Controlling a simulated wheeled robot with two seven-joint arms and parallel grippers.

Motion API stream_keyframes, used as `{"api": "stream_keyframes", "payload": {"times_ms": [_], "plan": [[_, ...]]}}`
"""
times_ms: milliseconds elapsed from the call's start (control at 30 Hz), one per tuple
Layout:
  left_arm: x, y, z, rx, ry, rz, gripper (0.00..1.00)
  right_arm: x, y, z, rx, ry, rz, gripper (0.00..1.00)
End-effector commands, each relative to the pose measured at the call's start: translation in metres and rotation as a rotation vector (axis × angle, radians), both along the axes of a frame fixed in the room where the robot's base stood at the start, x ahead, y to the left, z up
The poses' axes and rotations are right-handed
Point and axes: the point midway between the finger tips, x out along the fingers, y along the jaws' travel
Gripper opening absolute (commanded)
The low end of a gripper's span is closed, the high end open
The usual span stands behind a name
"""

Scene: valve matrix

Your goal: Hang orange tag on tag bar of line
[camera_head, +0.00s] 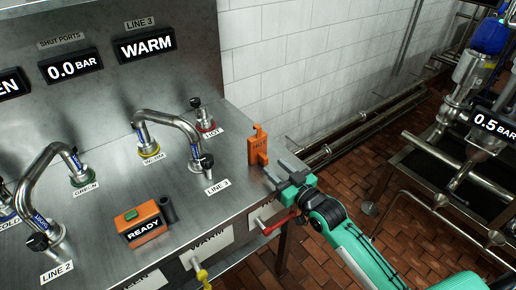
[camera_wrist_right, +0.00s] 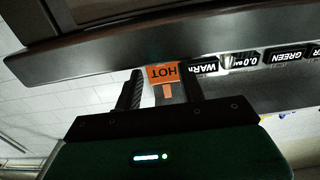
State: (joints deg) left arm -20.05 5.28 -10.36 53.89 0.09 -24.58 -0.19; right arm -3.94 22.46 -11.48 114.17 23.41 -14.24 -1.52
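The orange HOT tag (camera_head: 258,148) stands upright at the right edge of the steel counter, with a hook at its top. My right gripper (camera_head: 281,172) is just right of it, with its fingers apart. In the right wrist view, which is upside down, the tag (camera_wrist_right: 164,76) lies between and ahead of the two fingers (camera_wrist_right: 162,90), with gaps at both sides. What holds the tag up is hard to tell. A red bar (camera_head: 278,222) and a yellow bar (camera_head: 203,275) stick out from the counter front. My left gripper is not in view.
Bent hoses join ports on the steel counter (camera_head: 105,180). An orange READY box (camera_head: 140,224) sits near its front. Displays read WARM (camera_head: 145,47) and 0.0 BAR (camera_head: 71,67). Pipes (camera_head: 350,130) run along the wall. A pump with a 0.5 BAR display (camera_head: 495,124) stands right.

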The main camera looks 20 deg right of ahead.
Motion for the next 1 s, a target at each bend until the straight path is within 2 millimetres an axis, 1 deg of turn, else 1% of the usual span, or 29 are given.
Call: {"api": "stream_keyframes", "payload": {"times_ms": [167, 267, 400, 500, 600, 800, 833, 967, 1000], "plan": [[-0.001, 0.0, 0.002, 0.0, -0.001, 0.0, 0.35, 0.008, 0.003, 0.001, 0.0, 0.0, 0.001, 0.4], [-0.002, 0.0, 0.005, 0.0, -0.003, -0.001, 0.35, 0.02, 0.007, 0.005, -0.001, -0.001, 0.0, 0.4], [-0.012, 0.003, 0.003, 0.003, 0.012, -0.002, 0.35, 0.039, 0.014, 0.007, 0.001, 0.0, 0.0, 0.4], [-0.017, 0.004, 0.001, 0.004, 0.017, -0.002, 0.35, 0.048, 0.017, 0.006, 0.0, 0.001, 0.001, 0.4], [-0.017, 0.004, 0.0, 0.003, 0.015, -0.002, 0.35, 0.053, 0.019, 0.005, -0.001, 0.0, 0.0, 0.4], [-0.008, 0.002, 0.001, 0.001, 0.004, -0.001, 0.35, 0.053, 0.019, 0.005, -0.001, 0.001, 0.0, 0.4], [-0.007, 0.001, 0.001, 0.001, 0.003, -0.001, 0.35, 0.053, 0.019, 0.005, -0.001, 0.001, 0.0, 0.38], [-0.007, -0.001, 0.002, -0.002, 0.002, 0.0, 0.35, 0.053, 0.019, 0.005, -0.001, 0.001, 0.0, 0.12], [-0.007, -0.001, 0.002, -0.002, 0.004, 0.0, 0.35, 0.053, 0.019, 0.005, -0.001, 0.001, 0.0, 0.05]]}}
